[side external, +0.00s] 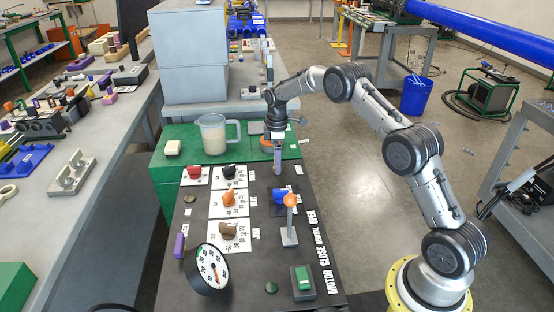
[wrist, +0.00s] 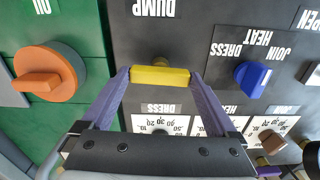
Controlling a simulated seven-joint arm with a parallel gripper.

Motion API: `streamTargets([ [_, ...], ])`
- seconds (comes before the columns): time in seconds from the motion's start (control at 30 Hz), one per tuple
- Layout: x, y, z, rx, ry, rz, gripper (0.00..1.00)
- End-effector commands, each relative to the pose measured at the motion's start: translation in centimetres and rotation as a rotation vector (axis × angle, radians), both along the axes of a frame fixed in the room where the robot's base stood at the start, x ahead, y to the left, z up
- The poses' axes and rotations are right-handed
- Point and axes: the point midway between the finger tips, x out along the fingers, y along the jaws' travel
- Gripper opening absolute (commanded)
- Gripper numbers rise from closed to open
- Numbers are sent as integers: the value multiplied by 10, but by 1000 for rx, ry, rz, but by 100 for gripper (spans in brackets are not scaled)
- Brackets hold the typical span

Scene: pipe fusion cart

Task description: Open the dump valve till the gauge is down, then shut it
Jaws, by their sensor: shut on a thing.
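The dump valve's yellow handle (wrist: 160,75) sits by the DUMP label (wrist: 153,8) on the dark panel in the wrist view. It lies crosswise in the picture, with a small brass-coloured part behind it. My gripper (wrist: 159,77) has its two purple fingers shut on the handle, one at each end. In the side view my gripper (side external: 278,161) points down at the panel's far edge and hides the handle. The gauge (side external: 208,268), with a round white face, stands tilted at the panel's near left. Its reading is too small to tell.
An orange OIL knob (wrist: 45,73) is on the green panel left of my gripper in the wrist view. A blue selector knob (wrist: 252,75) is to the right. An orange-topped lever (side external: 290,215) and green button (side external: 303,280) stand nearer. A jug (side external: 213,134) stands behind.

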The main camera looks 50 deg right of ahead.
Motion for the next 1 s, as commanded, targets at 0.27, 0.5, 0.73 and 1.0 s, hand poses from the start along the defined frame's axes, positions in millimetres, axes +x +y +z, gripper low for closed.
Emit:
streamTargets([
  [0.27, 1, 0, 3, 0, -6, 68, 38],
  [0.5, 1, 0, 3, 0, -6, 79, 38],
  [0.73, 2, 0, 3, -2, -6, 79, 97],
  [1.0, 1, 0, 2, 0, -3, 77, 100],
])
